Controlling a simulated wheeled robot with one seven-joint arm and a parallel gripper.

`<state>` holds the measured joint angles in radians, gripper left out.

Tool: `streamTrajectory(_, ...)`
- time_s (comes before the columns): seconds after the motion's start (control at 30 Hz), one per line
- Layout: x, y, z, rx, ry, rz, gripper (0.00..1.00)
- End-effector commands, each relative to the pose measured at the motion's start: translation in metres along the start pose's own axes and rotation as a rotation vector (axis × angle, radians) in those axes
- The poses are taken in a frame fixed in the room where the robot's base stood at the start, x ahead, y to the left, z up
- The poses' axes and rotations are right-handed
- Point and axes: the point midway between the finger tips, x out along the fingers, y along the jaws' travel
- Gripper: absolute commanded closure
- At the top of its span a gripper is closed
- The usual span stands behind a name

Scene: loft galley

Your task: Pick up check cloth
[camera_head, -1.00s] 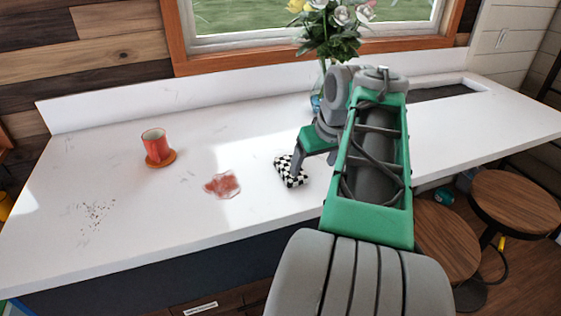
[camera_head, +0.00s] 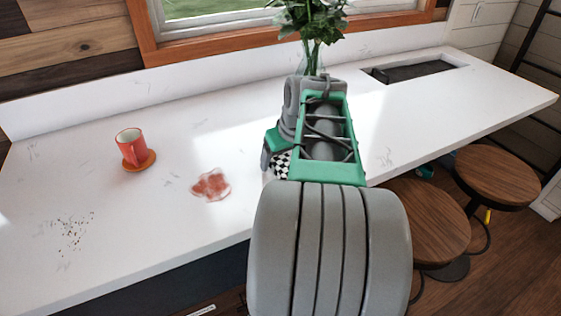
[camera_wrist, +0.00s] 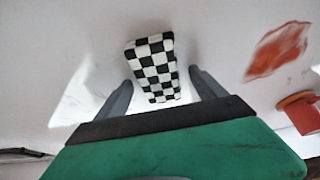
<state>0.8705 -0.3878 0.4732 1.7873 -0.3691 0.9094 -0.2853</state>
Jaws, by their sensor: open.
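The check cloth (camera_head: 282,163) is a small folded black-and-white checkered block on the white counter, mostly hidden behind my arm in the head view. In the wrist view the check cloth (camera_wrist: 154,66) lies just ahead of my gripper (camera_wrist: 160,82), roughly centred between its two grey fingers. The fingers are apart, one on each side of the cloth's near end. I cannot tell how high the fingertips are above the counter. In the head view my gripper (camera_head: 270,152) is partly hidden by my arm.
A red stain (camera_head: 211,185) lies on the counter left of the cloth. A red mug (camera_head: 130,146) stands on an orange coaster (camera_head: 146,163) farther left, near dark crumbs (camera_head: 72,232). A glass vase (camera_head: 312,60) with foliage stands behind my arm. Wooden stools (camera_head: 425,222) are at right.

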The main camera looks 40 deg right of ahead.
Motion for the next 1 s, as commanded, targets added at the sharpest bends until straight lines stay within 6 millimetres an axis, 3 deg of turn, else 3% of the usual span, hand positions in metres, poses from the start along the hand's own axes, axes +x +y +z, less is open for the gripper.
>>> streamTrajectory(0.13, -0.0002, -0.0005, -0.0002, -0.001, 0.000, 0.000, 0.22)
streamTrajectory(0.9, -0.0005, -0.0003, -0.0001, -0.001, 0.000, -0.001, 0.85)
streamTrajectory(1.0, -0.0006, -0.0003, -0.0002, -0.001, 0.000, 0.000, 0.86)
